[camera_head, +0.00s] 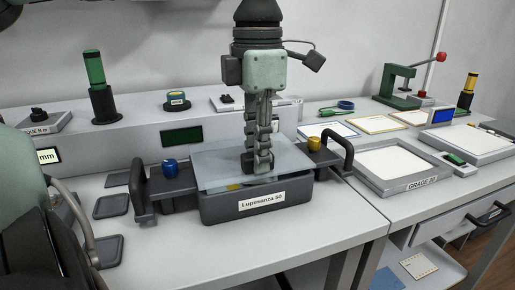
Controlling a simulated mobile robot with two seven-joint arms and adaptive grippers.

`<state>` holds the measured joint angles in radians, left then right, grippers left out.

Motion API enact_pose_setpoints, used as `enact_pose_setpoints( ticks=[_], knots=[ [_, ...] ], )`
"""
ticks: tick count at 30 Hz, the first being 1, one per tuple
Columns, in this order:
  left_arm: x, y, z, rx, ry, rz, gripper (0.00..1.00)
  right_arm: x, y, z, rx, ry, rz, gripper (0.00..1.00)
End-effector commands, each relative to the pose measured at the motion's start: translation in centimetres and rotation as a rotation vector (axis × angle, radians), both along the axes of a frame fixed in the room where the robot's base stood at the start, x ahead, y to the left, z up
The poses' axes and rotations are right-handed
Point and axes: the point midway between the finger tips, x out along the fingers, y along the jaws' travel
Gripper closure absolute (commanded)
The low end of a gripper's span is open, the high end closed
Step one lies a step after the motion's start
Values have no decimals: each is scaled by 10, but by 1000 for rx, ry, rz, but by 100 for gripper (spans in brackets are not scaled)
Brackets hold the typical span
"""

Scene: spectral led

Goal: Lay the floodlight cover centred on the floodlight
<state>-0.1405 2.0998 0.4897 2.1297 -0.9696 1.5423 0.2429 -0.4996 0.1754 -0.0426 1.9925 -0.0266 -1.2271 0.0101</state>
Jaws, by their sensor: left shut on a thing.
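The floodlight (221,211) is a dark box with a white label on its front, standing on the bench between two dark side handles. The floodlight cover (221,163) is a thin, clear, bluish plate over the top of the box. It lies somewhat askew to the box and reaches past its back and left edges. Whether it touches the box all round cannot be told. My left gripper (259,160) comes down from above, shut on the cover right of its middle. The fingers hide part of the plate. My right gripper is not in view.
A blue knob (170,167) and a brass knob (314,143) flank the floodlight, near the left handle (139,186) and right handle (338,150). A white-topped tray (398,173) stands to the right. The bench front (270,243) is clear.

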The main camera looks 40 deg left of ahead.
Motion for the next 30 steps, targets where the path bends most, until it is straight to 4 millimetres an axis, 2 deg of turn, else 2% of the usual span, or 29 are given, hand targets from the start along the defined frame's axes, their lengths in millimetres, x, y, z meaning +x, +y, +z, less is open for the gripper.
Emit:
enact_pose_setpoints(
  ticks=[26,27,30],
  knots=[
    [0,0,-11,0,-1,0,100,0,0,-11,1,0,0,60],
    [0,0,-10,0,-1,0,73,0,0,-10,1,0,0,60],
    [0,0,-10,0,-1,0,61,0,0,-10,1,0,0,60]
  ],
)
